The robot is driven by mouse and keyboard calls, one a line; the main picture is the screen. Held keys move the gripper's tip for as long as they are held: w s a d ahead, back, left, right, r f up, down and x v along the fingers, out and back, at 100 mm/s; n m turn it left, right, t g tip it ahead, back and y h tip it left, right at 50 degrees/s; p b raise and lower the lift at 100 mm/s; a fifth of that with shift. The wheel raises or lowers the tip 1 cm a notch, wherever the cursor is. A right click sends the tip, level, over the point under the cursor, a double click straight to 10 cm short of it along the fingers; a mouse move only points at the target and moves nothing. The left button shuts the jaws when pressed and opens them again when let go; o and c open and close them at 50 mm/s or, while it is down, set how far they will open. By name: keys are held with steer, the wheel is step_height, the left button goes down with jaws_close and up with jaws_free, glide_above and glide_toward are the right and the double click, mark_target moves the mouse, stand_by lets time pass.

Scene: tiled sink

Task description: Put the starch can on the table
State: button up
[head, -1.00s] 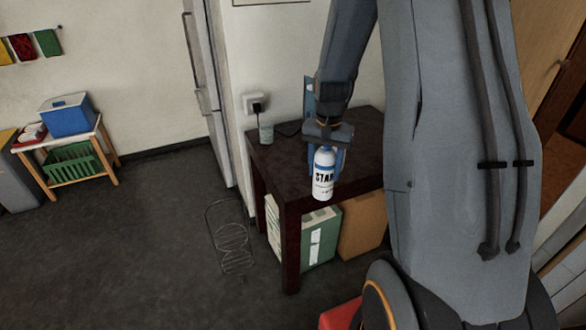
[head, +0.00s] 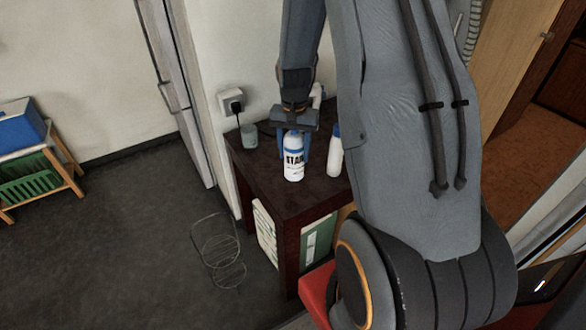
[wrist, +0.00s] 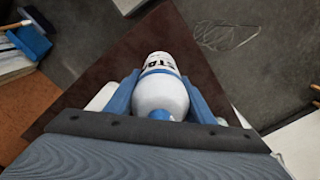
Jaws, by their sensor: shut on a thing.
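The starch can (head: 294,160) is a white can with dark lettering and blue bands. My gripper (head: 297,140) is shut on it, holding it upright over the dark brown table (head: 285,199). In the wrist view the can (wrist: 160,90) lies between my two blue fingers (wrist: 160,98), with the tabletop (wrist: 115,75) below. Whether the can's base touches the tabletop or hangs just above it, I cannot tell.
A white bottle with a blue cap (head: 335,155) stands on the table right of the can. A greenish cup (head: 249,137) is at the back left corner, near a wall socket (head: 232,100). A wire rack (head: 218,248) is on the floor. The table's front left part is clear.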

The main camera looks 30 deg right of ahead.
mark_target(294, 132)
steer(key=shift+f+p, duration=0.8)
steer(key=shift+f, duration=2.35)
steer(key=shift+f, duration=0.2)
steer(key=o, duration=1.4)
steer(key=shift+r, duration=0.1)
step_height(294, 132, up, 12)
steer(key=b, duration=0.3)
steer(key=shift+b, duration=0.3)
steer(key=s+a+r+n, duration=0.1)
steer(key=s+a+n, duration=0.2)
steer(key=s+a, duration=0.2)
steer(key=s+a+r+n+t, duration=0.1)
steer(key=s+a+r+n, duration=0.1)
steer(key=s+a, duration=0.3)
steer(key=s+a+r+n, duration=0.2)
steer(key=s+a+n, duration=0.1)
steer(key=s+a, duration=0.2)
steer(key=shift+s+a+r+n, duration=0.1)
steer(key=shift+s+r+n, duration=0.1)
steer(key=shift+n, duration=0.1)
